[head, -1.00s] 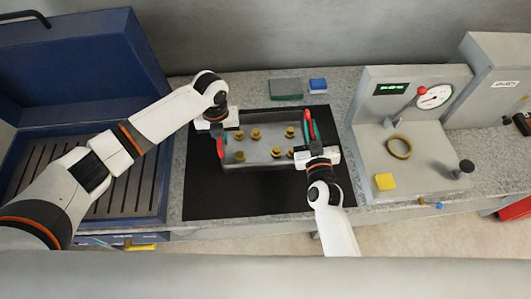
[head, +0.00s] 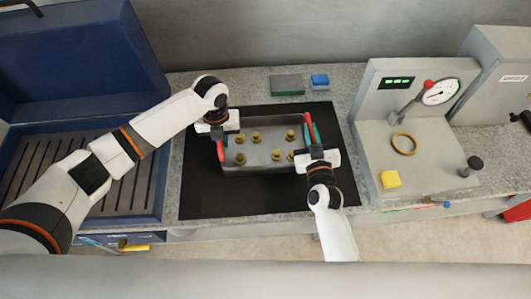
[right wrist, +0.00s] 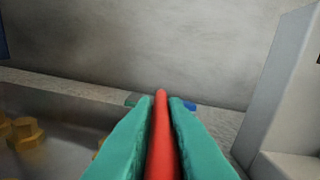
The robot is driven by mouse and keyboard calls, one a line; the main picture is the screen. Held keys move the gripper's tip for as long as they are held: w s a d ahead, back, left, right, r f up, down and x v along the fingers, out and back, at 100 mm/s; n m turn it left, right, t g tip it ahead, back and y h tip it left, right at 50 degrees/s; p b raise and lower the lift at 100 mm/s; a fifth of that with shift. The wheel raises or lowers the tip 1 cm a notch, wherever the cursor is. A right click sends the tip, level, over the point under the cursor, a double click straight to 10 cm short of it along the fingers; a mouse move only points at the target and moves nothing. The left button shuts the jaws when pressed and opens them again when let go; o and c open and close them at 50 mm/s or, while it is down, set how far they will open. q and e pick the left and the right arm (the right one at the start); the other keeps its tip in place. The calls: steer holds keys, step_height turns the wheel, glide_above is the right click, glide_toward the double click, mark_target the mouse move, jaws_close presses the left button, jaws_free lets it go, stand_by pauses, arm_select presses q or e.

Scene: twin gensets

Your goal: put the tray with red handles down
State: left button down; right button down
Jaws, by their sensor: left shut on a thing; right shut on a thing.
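The grey metal tray (head: 262,171) with red handles is over the black mat (head: 205,190) in the middle of the counter. Several brass fittings (head: 256,137) are in it. My left gripper (head: 220,138) is shut on the left red handle (head: 221,151). My right gripper (head: 311,135) is shut on the right red handle (head: 308,122). In the right wrist view, teal fingers close on both sides of the red handle (right wrist: 162,135). I cannot tell whether the tray's underside touches the mat.
A blue lidded machine (head: 85,60) stands at the left. A grey test stand (head: 430,155) with a gauge, a brass ring (head: 404,143) and a yellow block (head: 390,179) is at the right. A grey-green block (head: 287,84) and a blue block (head: 320,80) lie behind the mat.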

arm_select(q)
steer(key=shift+w+a+f+b, duration=0.15)
steer(key=shift+a+f+b, duration=0.1)
steer(key=shift+f+b, duration=0.25)
arm_select(e)
steer(key=shift+d+f, duration=0.15)
steer(key=shift+f, duration=0.5)
arm_select(q)
steer(key=c, duration=1.9)
jaws_free()
arm_select(e)
steer(key=c, duration=1.8)
jaws_free()
steer(key=shift+f, duration=0.1)
arm_select(q)
steer(key=o, duration=0.3)
arm_select(e)
steer(key=shift+o, duration=1.4)
steer(key=shift+s, duration=0.1)
arm_select(q)
steer(key=shift+o, duration=0.5)
steer(key=shift+d, duration=0.1)
arm_select(e)
steer(key=shift+o, duration=0.3)
